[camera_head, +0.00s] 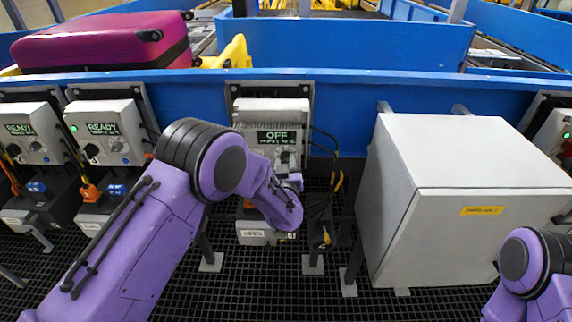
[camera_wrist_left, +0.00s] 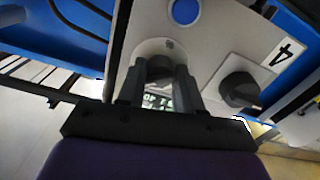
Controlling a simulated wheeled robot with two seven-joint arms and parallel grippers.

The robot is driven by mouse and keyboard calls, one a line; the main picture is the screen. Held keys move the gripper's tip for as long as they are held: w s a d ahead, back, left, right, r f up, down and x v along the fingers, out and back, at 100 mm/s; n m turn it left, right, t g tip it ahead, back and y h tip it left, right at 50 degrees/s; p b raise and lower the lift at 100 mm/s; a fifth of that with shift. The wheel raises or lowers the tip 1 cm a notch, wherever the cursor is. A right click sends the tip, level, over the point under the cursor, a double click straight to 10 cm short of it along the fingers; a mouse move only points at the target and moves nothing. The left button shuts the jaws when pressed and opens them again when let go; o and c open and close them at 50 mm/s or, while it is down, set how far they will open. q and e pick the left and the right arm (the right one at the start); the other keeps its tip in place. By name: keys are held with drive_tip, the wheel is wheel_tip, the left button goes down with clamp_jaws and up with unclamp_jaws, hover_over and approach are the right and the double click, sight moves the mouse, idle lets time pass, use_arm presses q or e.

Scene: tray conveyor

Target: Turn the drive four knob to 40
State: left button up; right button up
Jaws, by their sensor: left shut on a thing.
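The drive unit in the middle (camera_head: 270,110) is a pale box on the blue rail, with a green display (camera_head: 277,137) reading OFF over a smaller line too blurred to read. My left gripper (camera_wrist_left: 160,74) is shut on a dark knob (camera_wrist_left: 159,63) on a round pale dial, its two fingers on either side of it. A "4" label (camera_wrist_left: 284,54) marks this panel. A second black knob (camera_wrist_left: 240,90) sits beside it, untouched. In the head view my left wrist covers the lower part of the unit. My right gripper is out of view; only its arm shows at lower right.
Two similar drive units (camera_head: 112,130) reading READY stand at the left. A large grey cabinet (camera_head: 455,190) stands close on the right. Black and yellow cables (camera_head: 335,180) hang beside the middle unit. A magenta suitcase (camera_head: 100,42) lies behind the blue rail.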

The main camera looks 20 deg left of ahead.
use_arm(q)
drive_tip(key=n+b, duration=0.1)
drive_tip(key=n, duration=0.2)
drive_tip(key=shift+f+n, duration=0.1)
drive_tip(key=shift+n, duration=0.3)
drive_tip(key=n+b, duration=0.6)
drive_tip(key=n, duration=0.4)
drive_tip(key=shift+n, duration=0.4)
drive_tip(key=n+b, duration=0.5)
drive_tip(key=n, duration=0.1)
drive_tip(key=n+b, duration=0.3)
drive_tip(key=shift+n, duration=0.3)
drive_tip(key=shift+n+b, duration=0.4)
drive_tip(key=shift+b, duration=0.15)
drive_tip(key=shift+r, duration=0.2)
